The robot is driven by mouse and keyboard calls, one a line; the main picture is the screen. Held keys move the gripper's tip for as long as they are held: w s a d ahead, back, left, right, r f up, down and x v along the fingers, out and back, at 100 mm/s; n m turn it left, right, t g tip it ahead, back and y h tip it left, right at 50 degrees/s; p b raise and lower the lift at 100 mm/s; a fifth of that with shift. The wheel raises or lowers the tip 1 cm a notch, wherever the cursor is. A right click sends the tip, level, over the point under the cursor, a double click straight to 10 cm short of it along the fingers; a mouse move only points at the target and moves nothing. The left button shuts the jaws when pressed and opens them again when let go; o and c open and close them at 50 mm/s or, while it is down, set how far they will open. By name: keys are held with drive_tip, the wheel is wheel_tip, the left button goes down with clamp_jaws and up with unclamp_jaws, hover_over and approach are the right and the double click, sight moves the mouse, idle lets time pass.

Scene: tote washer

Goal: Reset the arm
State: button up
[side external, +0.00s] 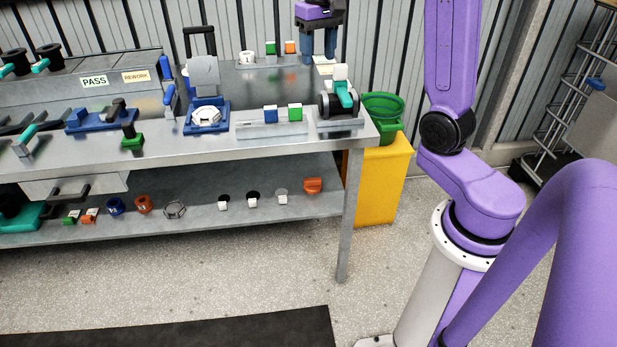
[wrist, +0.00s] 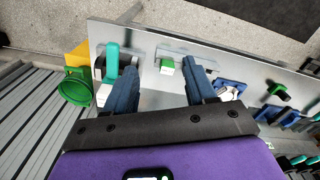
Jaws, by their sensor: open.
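My gripper (side external: 319,58) is at the top of the side external view, above the right end of the metal bench (side external: 180,152). Its blue fingers point down and are apart, with nothing held. In the wrist view the fingers of my gripper (wrist: 160,72) are spread, with the bench top between and beyond them. A black and grey device with a teal lever (side external: 345,94) stands on the bench below it; its teal lever also shows left of the fingers in the wrist view (wrist: 112,62).
A clear tray (side external: 260,131) with blue and green blocks lies beside the device. A blue fixture (side external: 206,118) holds a white hexagonal part. A green bin (side external: 384,112) and yellow cabinet (side external: 378,185) stand off the bench's right end. Small parts line the lower shelf (side external: 200,195).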

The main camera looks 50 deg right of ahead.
drive_tip(key=s+a+f+n, duration=0.2)
drive_tip(key=s+a+n, duration=0.25)
drive_tip(key=a, duration=0.25)
drive_tip(key=s+a+f+n, duration=0.25)
drive_tip(key=s+a, duration=0.25)
drive_tip(key=a, duration=0.3)
drive_tip(key=s+a+f+n, duration=0.1)
drive_tip(key=s+f+n, duration=0.1)
drive_tip(key=s+n, duration=0.3)
drive_tip(key=s+a+f+n, duration=0.2)
drive_tip(key=s+n, duration=0.2)
drive_tip(key=s, duration=0.9)
drive_tip(key=shift+s+f+n, duration=0.25)
drive_tip(key=shift+f+n, duration=0.05)
drive_tip(key=shift+n, duration=0.1)
